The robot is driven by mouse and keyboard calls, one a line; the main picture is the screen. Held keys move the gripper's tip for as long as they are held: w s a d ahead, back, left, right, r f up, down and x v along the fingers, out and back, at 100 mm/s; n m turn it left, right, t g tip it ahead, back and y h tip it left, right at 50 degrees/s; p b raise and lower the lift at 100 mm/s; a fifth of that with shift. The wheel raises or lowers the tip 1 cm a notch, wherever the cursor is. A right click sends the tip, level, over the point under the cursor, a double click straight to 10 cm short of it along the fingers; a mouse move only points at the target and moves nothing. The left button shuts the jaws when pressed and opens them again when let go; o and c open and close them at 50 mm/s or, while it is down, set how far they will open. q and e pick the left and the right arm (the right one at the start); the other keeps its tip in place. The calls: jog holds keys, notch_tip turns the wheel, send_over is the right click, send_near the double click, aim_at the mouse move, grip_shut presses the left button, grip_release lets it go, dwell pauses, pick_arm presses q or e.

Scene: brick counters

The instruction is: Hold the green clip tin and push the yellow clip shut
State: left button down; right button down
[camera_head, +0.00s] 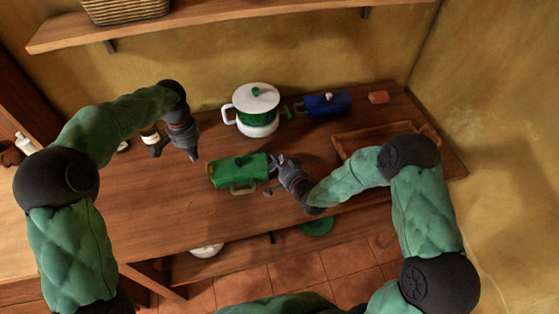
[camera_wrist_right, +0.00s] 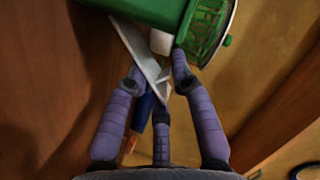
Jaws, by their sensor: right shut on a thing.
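The green clip tin (camera_head: 232,174) lies on the wooden counter with a pale handle on its front side. A small yellow-orange part at its left end looks like the yellow clip (camera_head: 208,168); whether it is open is too small to tell. My right gripper (camera_head: 278,163) is at the tin's right end, shut on the tin. In the right wrist view the green tin (camera_wrist_right: 135,8) fills the top, and the fingers (camera_wrist_right: 165,80) close around a pale strip beside it. My left gripper (camera_head: 177,156) is left of the tin, empty, its fingers apart.
Behind the tin stands a white pot (camera_head: 257,130) with a green-knobbed lid. A blue tin (camera_head: 328,106), a red block (camera_head: 378,97) and a wooden tray (camera_head: 348,146) are at the right. A small bottle (camera_head: 150,136) stands behind my left gripper. The counter's front left is clear.

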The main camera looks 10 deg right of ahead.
pick_arm(q)
jog(key=shift+a+r, duration=0.1)
jog(key=shift+r, duration=0.3)
pick_arm(e)
jog(key=c, duration=1)
grip_release()
jog(key=v, duration=1.2)
